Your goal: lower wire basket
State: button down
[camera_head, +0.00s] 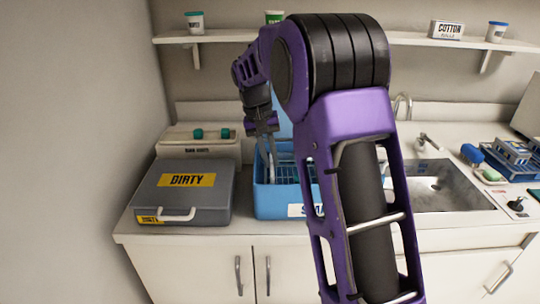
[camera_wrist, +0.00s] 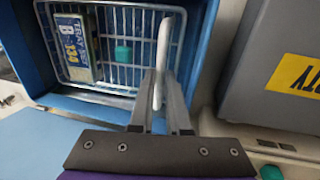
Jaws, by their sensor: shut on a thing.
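The white wire basket (camera_wrist: 140,22) sits within the walls of the blue tub (camera_head: 272,203); I cannot tell whether it touches the bottom. It holds a labelled tray box (camera_wrist: 70,48) and a small green block (camera_wrist: 123,53). In the head view part of the basket (camera_head: 287,174) shows inside the tub. My gripper (camera_wrist: 160,88) is shut on the basket's pale handle (camera_wrist: 163,50), which stands up between the fingers. In the head view my gripper (camera_head: 268,150) is over the tub's left part. My arm hides the tub's right side.
A grey case marked DIRTY (camera_head: 183,200) stands just left of the tub. A pale unit with green knobs (camera_head: 197,142) is behind it. A sink (camera_head: 445,187) is to the right, with blue items (camera_head: 510,155) beyond it. A shelf (camera_head: 225,37) runs above.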

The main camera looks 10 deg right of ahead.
jog(key=c, duration=0.9)
grip_release()
jog(key=shift+f, duration=0.25)
jog(key=a+r+p, duration=0.1)
jog(key=r, duration=0.4)
jog(key=a+r+p, duration=0.1)
jog(key=r, duration=0.5)
jog(key=a+r+p, duration=0.1)
jog(key=r, duration=0.5)
jog(key=shift+w+a+p, duration=0.15)
jog(key=shift+w+p, duration=0.2)
jog(key=shift+r, duration=0.1)
